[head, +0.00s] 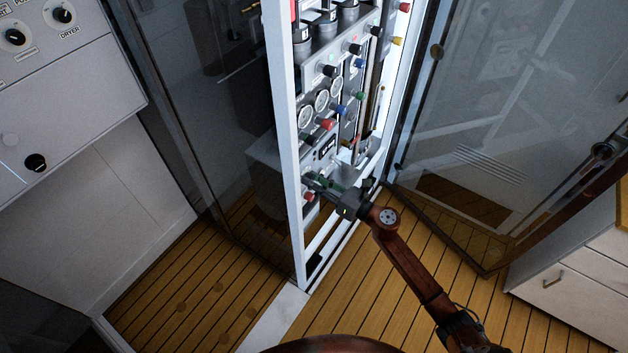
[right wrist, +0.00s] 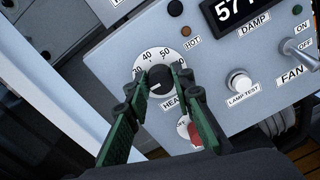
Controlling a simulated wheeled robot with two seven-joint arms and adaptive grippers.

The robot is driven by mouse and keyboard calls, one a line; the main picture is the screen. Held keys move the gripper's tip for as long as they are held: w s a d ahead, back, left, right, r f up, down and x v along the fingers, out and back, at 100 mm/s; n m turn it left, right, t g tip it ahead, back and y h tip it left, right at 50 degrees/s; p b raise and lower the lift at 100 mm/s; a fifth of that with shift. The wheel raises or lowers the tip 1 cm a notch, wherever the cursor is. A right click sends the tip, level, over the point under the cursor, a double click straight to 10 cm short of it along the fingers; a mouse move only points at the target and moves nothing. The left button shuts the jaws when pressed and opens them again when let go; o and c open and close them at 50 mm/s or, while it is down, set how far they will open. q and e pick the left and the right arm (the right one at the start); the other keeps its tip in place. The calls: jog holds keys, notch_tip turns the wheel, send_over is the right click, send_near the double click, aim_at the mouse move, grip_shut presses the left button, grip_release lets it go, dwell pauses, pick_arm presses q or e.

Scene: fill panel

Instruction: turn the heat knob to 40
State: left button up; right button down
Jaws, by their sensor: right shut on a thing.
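The heat knob (right wrist: 160,79) is a black round knob on a white dial with numbers, 40 and 50 near its top, in the right wrist view. My right gripper (right wrist: 160,84) has its green fingers on either side of the knob and is shut on it. I cannot read the knob's setting for certain. The "HEAT" label below it is partly covered by a finger. In the head view my right gripper (head: 322,184) reaches the lower part of the panel inside the open cabinet, and the knob is hidden there. My left gripper is not in view.
Near the knob are a digital display (right wrist: 238,10), a lamp test button (right wrist: 240,82), a fan switch (right wrist: 300,50) and a red part (right wrist: 194,133) close to the right finger. The cabinet's white frame post (head: 287,150) stands left of my gripper; a glass door (head: 500,130) stands open at right.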

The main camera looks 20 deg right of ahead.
jog(key=shift+r, duration=0.15)
jog(key=shift+m+p, duration=0.8)
jog(key=shift+m, duration=0.2)
jog(key=m+p, duration=0.2)
jog(key=m, duration=0.1)
jog(key=shift+r, duration=0.1)
jog(key=m+p, duration=0.3)
jog(key=m, duration=0.1)
jog(key=shift+d, duration=0.1)
jog(key=m+p, duration=0.2)
jog(key=m, duration=0.2)
jog(key=shift+g+p, duration=0.3)
jog(key=shift+p, duration=0.05)
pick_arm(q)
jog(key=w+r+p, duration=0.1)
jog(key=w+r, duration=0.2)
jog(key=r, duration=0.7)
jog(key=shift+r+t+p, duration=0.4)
pick_arm(e)
jog(key=shift+f+m, duration=0.25)
jog(key=shift+m, duration=1.55)
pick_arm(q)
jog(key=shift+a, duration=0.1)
pick_arm(e)
jog(key=c, duration=1.7)
grip_release()
